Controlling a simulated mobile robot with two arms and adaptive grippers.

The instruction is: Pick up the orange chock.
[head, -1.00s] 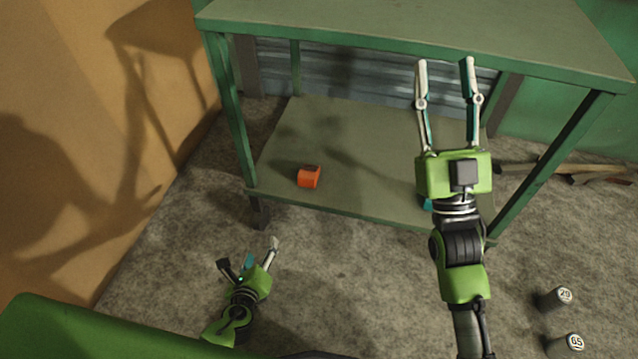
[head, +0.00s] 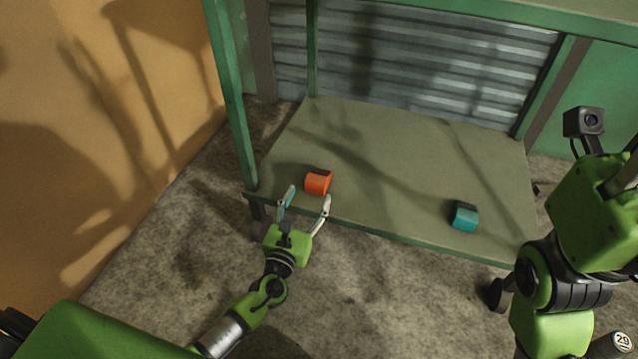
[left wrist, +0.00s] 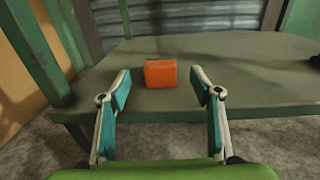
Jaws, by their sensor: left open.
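The orange chock (head: 318,182) sits on the lower shelf of the green table, near the shelf's front edge at the left. It also shows in the left wrist view (left wrist: 160,73), ahead of and between the open fingers. My left gripper (head: 308,196) is open and empty at the shelf's front edge, just short of the chock. In the left wrist view the fingers (left wrist: 160,90) stand apart on either side, not touching it. My right arm is at the right edge of the head view; its fingers are out of the picture.
A teal chock (head: 464,217) sits on the same lower shelf (head: 400,165) toward the right. A green table leg (head: 231,100) stands left of the orange chock. The upper top (head: 520,14) overhangs the shelf.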

